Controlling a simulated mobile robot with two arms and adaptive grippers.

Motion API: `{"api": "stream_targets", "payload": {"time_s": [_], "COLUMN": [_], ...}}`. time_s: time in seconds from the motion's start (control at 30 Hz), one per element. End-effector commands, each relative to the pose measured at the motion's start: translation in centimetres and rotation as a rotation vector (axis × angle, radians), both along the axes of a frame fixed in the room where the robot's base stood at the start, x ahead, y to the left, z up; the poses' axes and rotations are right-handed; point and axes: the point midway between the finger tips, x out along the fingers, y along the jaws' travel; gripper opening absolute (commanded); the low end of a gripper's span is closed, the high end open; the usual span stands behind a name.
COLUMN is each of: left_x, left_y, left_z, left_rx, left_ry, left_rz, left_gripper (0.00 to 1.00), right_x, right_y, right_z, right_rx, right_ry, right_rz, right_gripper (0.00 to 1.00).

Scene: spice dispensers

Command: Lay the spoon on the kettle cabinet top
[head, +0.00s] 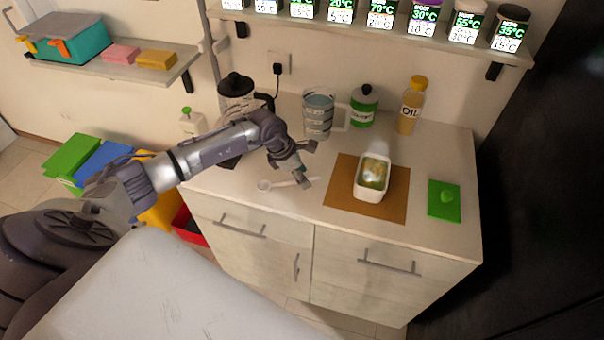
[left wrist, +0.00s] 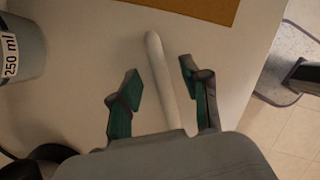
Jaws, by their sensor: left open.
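A white spoon (head: 266,185) lies on the pale kettle cabinet top (head: 235,185), near the front edge, with its bowl toward the left. My left gripper (head: 306,164) is open just above the handle end. In the left wrist view the spoon's handle (left wrist: 156,58) runs between the two spread fingers of the left gripper (left wrist: 160,76), with a gap on each side. The spoon's bowl is hidden there by the gripper body. The kettle (head: 236,88) stands at the back left of the top, partly behind my arm. My right gripper is not in view.
A measuring jug (head: 318,115), a green jar (head: 363,106) and an oil bottle (head: 410,106) stand at the back. A white dish (head: 372,190) sits on a brown mat (head: 338,196). A green board (head: 437,212) lies at right. A shelf of spice dispensers (head: 400,33) hangs above.

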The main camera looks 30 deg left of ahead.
Motion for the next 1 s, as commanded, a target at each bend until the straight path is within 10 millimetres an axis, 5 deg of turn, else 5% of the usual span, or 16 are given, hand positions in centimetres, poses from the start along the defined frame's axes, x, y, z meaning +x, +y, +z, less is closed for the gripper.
{"api": "stream_targets", "payload": {"time_s": [0.6,1.0], "left_x": [-2.8,-3.3], "left_y": [2.9,3.2], "left_z": [9.5,11.0], "left_rx": [0.002,-0.001], "left_ry": [-0.001,0.001], "left_rz": [0.001,0.000], "left_gripper": [0.47,0.47], "right_x": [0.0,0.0], "right_y": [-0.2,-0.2], "right_z": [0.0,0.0], "right_rx": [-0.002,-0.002], "right_ry": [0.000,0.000], "right_rz": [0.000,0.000], "right_gripper": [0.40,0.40]}}
